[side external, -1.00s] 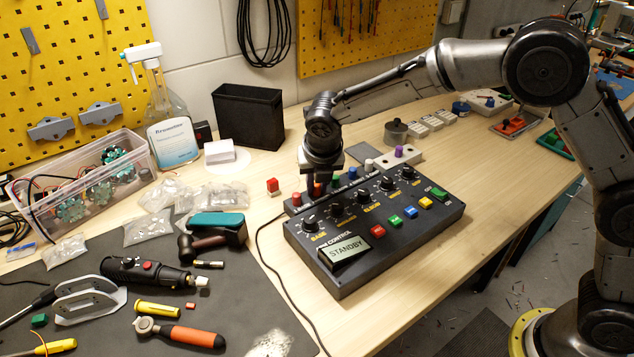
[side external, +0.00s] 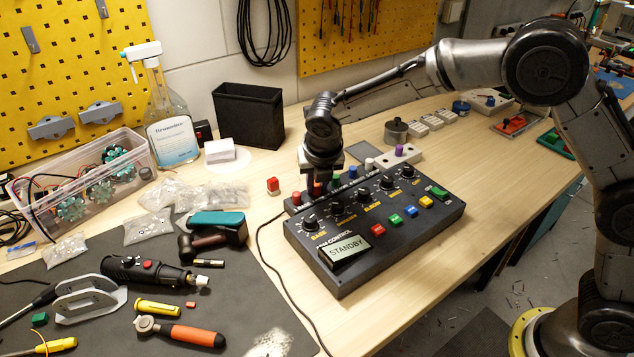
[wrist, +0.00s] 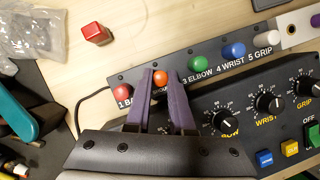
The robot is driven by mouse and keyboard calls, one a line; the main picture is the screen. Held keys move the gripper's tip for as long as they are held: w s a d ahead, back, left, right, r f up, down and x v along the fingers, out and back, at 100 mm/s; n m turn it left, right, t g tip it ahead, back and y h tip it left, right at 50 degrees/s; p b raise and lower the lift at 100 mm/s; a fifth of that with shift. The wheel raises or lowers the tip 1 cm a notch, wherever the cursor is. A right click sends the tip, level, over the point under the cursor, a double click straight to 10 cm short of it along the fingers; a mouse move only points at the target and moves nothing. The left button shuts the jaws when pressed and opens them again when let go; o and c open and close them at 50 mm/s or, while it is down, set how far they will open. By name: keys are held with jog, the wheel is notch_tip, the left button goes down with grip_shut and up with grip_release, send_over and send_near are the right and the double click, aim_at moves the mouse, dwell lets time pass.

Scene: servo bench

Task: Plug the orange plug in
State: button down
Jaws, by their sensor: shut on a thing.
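The orange plug (wrist: 160,77) shows its round top between the two purple-grey fingers of my gripper (wrist: 161,90) in the wrist view. My gripper is shut on it, above the second place in the labelled socket strip (wrist: 207,49), between the red plug (wrist: 123,91) at "1 BASE" and the green plug (wrist: 200,63) at "3 ELBOW". In the side view my gripper (side external: 314,183) points down at the strip behind the control box (side external: 400,232). The fingers hide the plug's lower part, so I cannot tell how deep it sits. The box's screen (side external: 345,248) reads STANDBY.
A blue plug (wrist: 234,50) and a white plug (wrist: 289,36) stand further along the strip. A red block (wrist: 96,33) lies on the bench behind it. A white block with a purple knob (side external: 399,152) is at the strip's far end. Tools lie on the dark mat left.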

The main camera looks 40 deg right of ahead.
jog(key=c, duration=0.7)
grip_release()
jog(key=shift+r, duration=0.1)
jog(key=shift+r, duration=3.4)
